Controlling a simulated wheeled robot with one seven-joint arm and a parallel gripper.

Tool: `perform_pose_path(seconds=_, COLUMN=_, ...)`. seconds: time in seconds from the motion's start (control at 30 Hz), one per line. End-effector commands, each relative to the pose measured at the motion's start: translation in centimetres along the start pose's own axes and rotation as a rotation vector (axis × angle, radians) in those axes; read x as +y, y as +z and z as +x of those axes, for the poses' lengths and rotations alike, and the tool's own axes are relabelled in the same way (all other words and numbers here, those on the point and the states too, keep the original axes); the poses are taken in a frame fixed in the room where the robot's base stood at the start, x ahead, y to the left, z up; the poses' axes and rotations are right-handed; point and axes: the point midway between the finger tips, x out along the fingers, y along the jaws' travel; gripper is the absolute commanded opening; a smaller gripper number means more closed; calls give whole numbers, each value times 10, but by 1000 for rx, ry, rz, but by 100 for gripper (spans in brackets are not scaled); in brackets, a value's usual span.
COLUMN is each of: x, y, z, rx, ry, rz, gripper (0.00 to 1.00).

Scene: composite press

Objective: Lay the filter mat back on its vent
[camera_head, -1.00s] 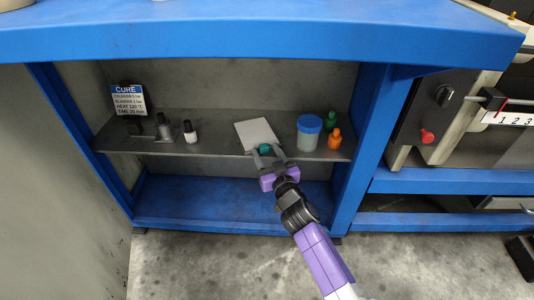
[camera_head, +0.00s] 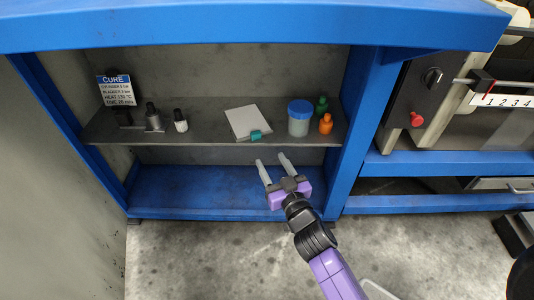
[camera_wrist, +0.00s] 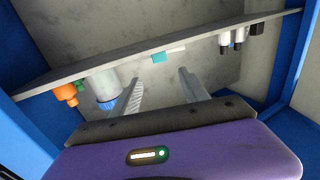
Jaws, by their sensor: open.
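The filter mat, a flat pale grey square (camera_head: 247,121) with a teal tab (camera_head: 256,134) at its front edge, lies on the grey shelf inside the blue frame. In the wrist view the teal tab (camera_wrist: 163,57) and a thin pale edge of the mat (camera_wrist: 177,49) show ahead of the fingers. My gripper (camera_head: 271,160) is open and empty, in front of and below the shelf edge, apart from the mat. Its two fingers also show in the wrist view (camera_wrist: 160,78). I cannot make out a vent; whether one is under the mat is hidden.
Right of the mat stand a blue-lidded jar (camera_head: 299,121), an orange bottle (camera_head: 326,124) and a green bottle (camera_head: 321,104). Left are a white bottle (camera_head: 180,122), a dark metallic bottle (camera_head: 153,118) and a CURE sign (camera_head: 116,90). The shelf (camera_head: 210,133) is bare between.

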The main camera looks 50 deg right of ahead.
Motion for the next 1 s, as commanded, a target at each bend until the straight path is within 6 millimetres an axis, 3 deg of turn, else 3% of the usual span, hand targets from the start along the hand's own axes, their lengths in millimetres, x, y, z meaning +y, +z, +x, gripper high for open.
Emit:
perform_pose_path(seconds=0.33, x=-4, y=1, z=-15, rx=-4, ry=-7, rz=3, gripper=52)
perform_pose_path(seconds=0.43, x=-17, y=8, z=-36, rx=-22, ry=-36, rz=7, gripper=52)
perform_pose_path(seconds=0.57, x=-44, y=16, z=-91, rx=-63, ry=-111, rz=17, gripper=52)
perform_pose_path(seconds=0.7, x=-68, y=15, z=-163, rx=-113, ry=-207, rz=17, gripper=52)
perform_pose_path(seconds=0.83, x=-76, y=5, z=-224, rx=-158, ry=-291, rz=8, gripper=52)
perform_pose_path(seconds=1.0, x=-74, y=-20, z=-291, rx=-211, ry=-395, rz=-18, gripper=52)
